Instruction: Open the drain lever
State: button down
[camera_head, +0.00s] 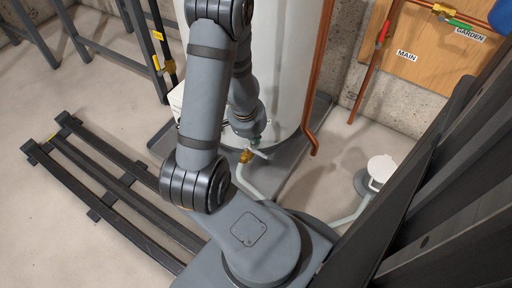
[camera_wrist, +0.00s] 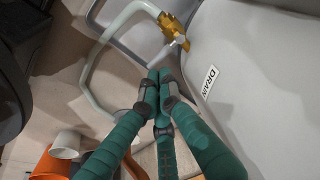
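The brass drain valve (camera_head: 246,156) sits low at the front of the white tank (camera_head: 285,60), with a pale hose running from it. In the wrist view the brass valve (camera_wrist: 170,26) is at the top, with a small pale lever (camera_wrist: 183,43) at its lower right. A DRAIN label (camera_wrist: 210,82) is on the tank wall beside it. My gripper (camera_wrist: 160,76) has green fingers with their tips close together and nothing seen between them. The tips appear below the valve in that picture, apart from the lever. In the head view my arm partly hides the gripper (camera_head: 256,140).
The pale hose (camera_wrist: 88,80) curves left of my fingers. The tank stands in a grey tray (camera_head: 290,172). A white round fitting (camera_head: 381,168) is on the floor at right. Copper pipes (camera_head: 314,80) run beside the tank. A dark rail frame (camera_head: 110,185) lies at left.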

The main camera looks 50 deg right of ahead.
aim_at(257, 152)
jog(key=shift+d+r+h, duration=0.25)
jog(key=shift+d+h, duration=0.15)
jog(key=shift+d, duration=0.7)
jog(key=b+x, duration=0.6)
jog(key=x, duration=0.4)
jog(key=shift+b, duration=0.4)
jog(key=shift+s+a+r+p, duration=0.1)
jog(key=shift+p, duration=0.25)
